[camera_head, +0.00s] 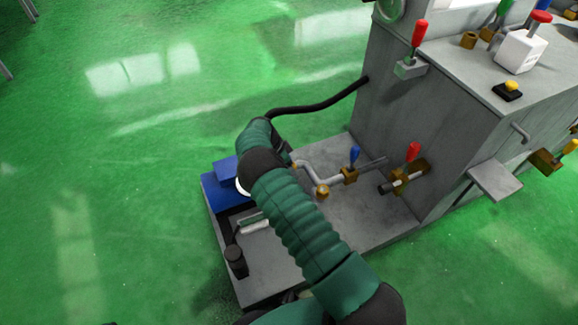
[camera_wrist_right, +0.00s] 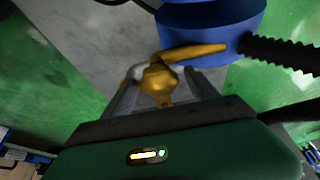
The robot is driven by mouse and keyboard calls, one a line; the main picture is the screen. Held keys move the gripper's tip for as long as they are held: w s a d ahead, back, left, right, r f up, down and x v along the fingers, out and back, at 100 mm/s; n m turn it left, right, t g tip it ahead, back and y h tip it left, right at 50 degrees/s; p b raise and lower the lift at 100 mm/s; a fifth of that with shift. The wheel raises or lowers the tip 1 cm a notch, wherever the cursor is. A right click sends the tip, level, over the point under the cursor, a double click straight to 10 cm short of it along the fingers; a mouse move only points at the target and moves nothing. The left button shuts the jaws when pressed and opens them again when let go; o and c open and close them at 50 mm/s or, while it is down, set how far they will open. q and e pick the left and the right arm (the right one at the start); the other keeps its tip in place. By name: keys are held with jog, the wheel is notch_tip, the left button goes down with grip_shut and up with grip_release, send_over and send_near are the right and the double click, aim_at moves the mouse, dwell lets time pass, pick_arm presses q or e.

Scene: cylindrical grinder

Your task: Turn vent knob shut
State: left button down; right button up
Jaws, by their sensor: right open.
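A brass-yellow knob (camera_wrist_right: 158,80), probably the vent knob, shows in the right wrist view with a long yellow lever-like arm (camera_wrist_right: 195,52) extending right. My right gripper (camera_wrist_right: 163,80) is open, its two grey fingers on either side of the knob; I cannot tell whether they touch it. In the head view my green right arm reaches over the machine's low base beside the blue unit (camera_head: 222,190), and its gripper is hidden behind the arm. My left gripper is not in view.
A blue housing (camera_wrist_right: 210,22) and a black ribbed part (camera_wrist_right: 280,54) lie close to the fingers. A pipe with a blue-handled valve (camera_head: 354,157), a red-handled valve (camera_head: 412,154) and the grey machine cabinet (camera_head: 430,115) stand right of my arm. Green floor (camera_head: 110,170) is clear at left.

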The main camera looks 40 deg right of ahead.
jog(key=p+v, duration=0.7)
jog(key=v, duration=0.9)
jog(key=shift+a+r, duration=0.15)
jog(key=s+a+r+n+t+y, duration=0.2)
jog(key=s+a+r+n, duration=0.3)
jog(key=s+a+n, duration=0.6)
jog(key=s+a+r+n+t+y, duration=0.2)
jog(key=s+a+r+n, duration=0.2)
jog(key=s+a+n, duration=0.65)
jog(key=w+p+v, duration=0.3)
jog(key=p+v, duration=1.4)
jog(key=w+r+p+v, duration=0.1)
jog(key=w+p+v, duration=0.2)
jog(key=p+v, duration=1.4)
jog(key=shift+r+p, duration=0.3)
jog(key=shift+r, duration=0.1)
jog(key=shift+d+f, duration=0.1)
